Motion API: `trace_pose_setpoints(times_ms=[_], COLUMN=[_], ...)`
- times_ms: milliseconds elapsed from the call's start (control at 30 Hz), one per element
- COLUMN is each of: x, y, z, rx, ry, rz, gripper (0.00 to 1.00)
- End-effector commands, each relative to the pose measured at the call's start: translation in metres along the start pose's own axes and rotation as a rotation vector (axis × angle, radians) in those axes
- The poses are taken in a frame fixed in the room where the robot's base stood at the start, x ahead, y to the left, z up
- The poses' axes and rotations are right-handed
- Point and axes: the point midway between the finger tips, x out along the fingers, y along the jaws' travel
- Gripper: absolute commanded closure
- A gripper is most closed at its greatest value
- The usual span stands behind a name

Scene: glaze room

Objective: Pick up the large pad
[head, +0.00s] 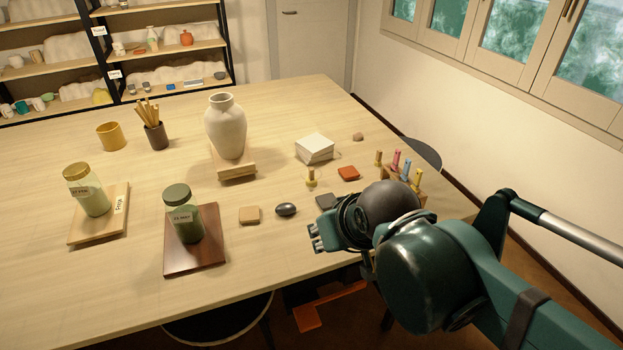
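Several small square pad-like pieces lie on the wooden table (60,300): a tan one (249,215), an orange-red one (348,173) and a dark grey one (326,201), partly hidden by my arm. A thicker white block (314,148) lies behind them and is the largest of the flat square pieces. I cannot tell which one is the large pad. My gripper (316,237) hangs over the table's front right edge, in front of the dark grey piece and apart from the white block. Its fingers are small and side-on, so their opening is unclear.
A dark oval stone (286,209) lies near my gripper. Lidded jars stand on boards at left (118,197) and centre (210,262). A pale vase (226,128) stands on a wooden block. Colourful-handled tools (395,162) stand at right beside my arm. The left front table is clear.

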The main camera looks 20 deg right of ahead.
Motion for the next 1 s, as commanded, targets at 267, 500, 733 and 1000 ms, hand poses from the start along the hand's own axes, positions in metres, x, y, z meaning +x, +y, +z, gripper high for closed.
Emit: trace_pose_setpoints(times_ms=[267, 500, 733, 1000], x=[-0.001, -0.004, -0.005, -0.001], y=[0.0, 0.002, 0.006, 0.012], z=[-0.003, -0.021, -0.049, -0.081], rx=[0.009, 0.068, 0.172, 0.304], ry=[-0.005, -0.033, -0.079, -0.132], rz=[0.002, 0.014, 0.042, 0.088], gripper=[0.72, 0.72, 0.72, 0.72])
